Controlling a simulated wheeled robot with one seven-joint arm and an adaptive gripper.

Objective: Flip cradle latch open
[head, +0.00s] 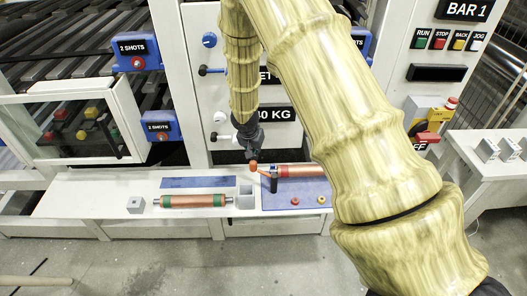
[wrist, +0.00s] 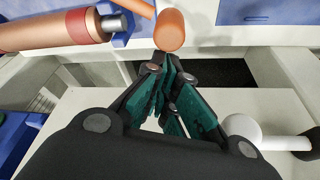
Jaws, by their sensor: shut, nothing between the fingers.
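The cradle latch shows in the head view as an orange lever (head: 262,172) with a rounded orange end, beside a dark upright piece at the left end of a copper roller (head: 297,170). In the wrist view the orange knob (wrist: 170,30) is just beyond my fingertips, with part of its arm running up to the left. The roller (wrist: 50,32) with its metal shaft end lies to the left there. My gripper (wrist: 166,62) is shut and empty, its fingertips close to the knob; I cannot tell if they touch. It also shows in the head view (head: 250,152), just above the knob.
A second copper roller with green bands (head: 193,201) lies left on the white bench (head: 90,195), between grey blocks. A white round knob (wrist: 242,130) is close right of my gripper. My arm hides the bench's right part.

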